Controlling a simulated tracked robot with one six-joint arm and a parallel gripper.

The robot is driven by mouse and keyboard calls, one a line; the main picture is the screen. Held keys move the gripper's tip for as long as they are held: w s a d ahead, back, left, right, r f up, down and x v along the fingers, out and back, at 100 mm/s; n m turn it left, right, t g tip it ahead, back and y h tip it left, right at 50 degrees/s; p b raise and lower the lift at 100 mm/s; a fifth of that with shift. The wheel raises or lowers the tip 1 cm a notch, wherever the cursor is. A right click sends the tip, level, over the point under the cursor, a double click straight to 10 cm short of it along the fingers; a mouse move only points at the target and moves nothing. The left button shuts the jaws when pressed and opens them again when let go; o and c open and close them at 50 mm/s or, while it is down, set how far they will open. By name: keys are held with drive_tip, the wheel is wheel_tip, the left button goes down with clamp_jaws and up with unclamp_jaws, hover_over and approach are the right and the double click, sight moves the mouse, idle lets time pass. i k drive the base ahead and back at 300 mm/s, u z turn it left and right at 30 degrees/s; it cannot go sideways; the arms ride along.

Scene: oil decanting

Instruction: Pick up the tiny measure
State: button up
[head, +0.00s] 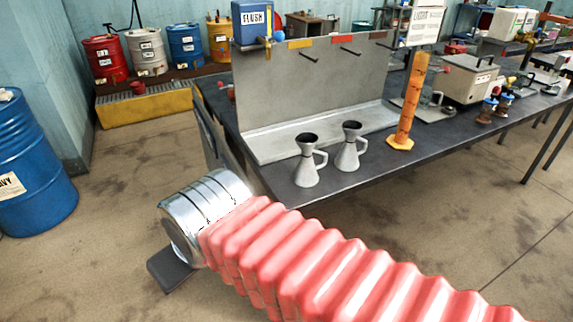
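Two small grey metal measures with funnel tops and side handles stand upright on the dark bench. The left measure (309,165) is close to the bench's front edge, and the right measure (349,150) is just behind it to the right. They look alike in size, so I cannot tell which one is the tiny measure. My gripper (170,270) is at the lower left, in front of the bench and apart from both measures. Only a dark part of it shows past my silver wrist; its fingertips and any gap between them are hidden.
A grey metal backboard (310,95) with pegs stands behind the measures. An orange graduated cylinder (408,105) stands to their right. The bench (375,175) is bare around them at the front. A blue drum (35,165) stands on the floor at far left.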

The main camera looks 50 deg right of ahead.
sight(306, 174)
drive_tip(key=u, duration=1.05)
drive_tip(key=k, duration=1)
drive_tip(key=z, duration=1.2)
drive_tip(key=i, duration=0.95)
